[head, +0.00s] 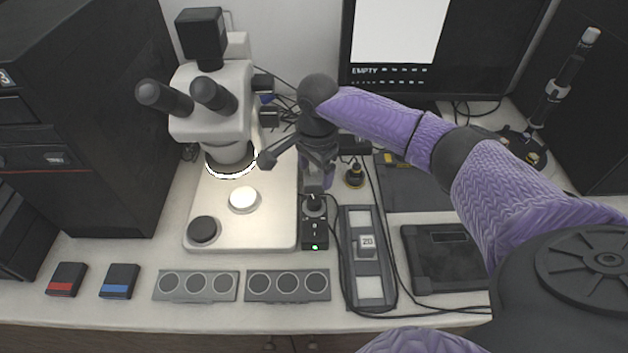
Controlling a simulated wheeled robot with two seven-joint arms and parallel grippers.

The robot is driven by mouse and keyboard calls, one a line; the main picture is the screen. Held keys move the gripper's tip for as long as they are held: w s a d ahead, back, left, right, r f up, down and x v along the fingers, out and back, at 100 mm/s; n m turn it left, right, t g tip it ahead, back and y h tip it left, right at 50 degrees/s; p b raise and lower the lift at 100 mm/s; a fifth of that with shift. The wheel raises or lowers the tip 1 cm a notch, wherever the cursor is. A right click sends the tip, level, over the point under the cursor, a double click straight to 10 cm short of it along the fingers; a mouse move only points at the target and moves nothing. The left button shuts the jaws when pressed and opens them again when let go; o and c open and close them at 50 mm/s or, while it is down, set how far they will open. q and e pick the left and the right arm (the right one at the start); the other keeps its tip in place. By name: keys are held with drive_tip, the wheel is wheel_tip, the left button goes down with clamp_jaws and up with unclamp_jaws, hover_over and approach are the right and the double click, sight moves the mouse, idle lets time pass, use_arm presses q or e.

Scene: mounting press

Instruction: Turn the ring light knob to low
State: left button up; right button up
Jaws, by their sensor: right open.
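The ring light control box (315,232) is a small black box standing just right of the microscope base. Its round dark knob (314,205) is at the far end of its top, and a green light glows near its front. My right gripper (316,187) points down right at the knob, open. Its fingers partly hide the knob's far side, and I cannot tell whether they touch it or which setting the knob points to. The ring light (231,164) under the microscope head glows white. My left gripper is not in view.
The microscope (213,115) stands close on the left. A grey tray with a block marked 20 (366,246) lies right of the box, with cables around it. Two grey three-well holders (196,286) (288,285) lie in front. A monitor (395,45) stands behind.

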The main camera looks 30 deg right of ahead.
sight(315, 200)
wheel_tip(315, 200, down, 8)
drive_tip(key=b, duration=0.3)
drive_tip(key=shift+s+a, duration=0.1)
drive_tip(key=shift+a, duration=0.05)
drive_tip(key=shift+f, duration=0.45)
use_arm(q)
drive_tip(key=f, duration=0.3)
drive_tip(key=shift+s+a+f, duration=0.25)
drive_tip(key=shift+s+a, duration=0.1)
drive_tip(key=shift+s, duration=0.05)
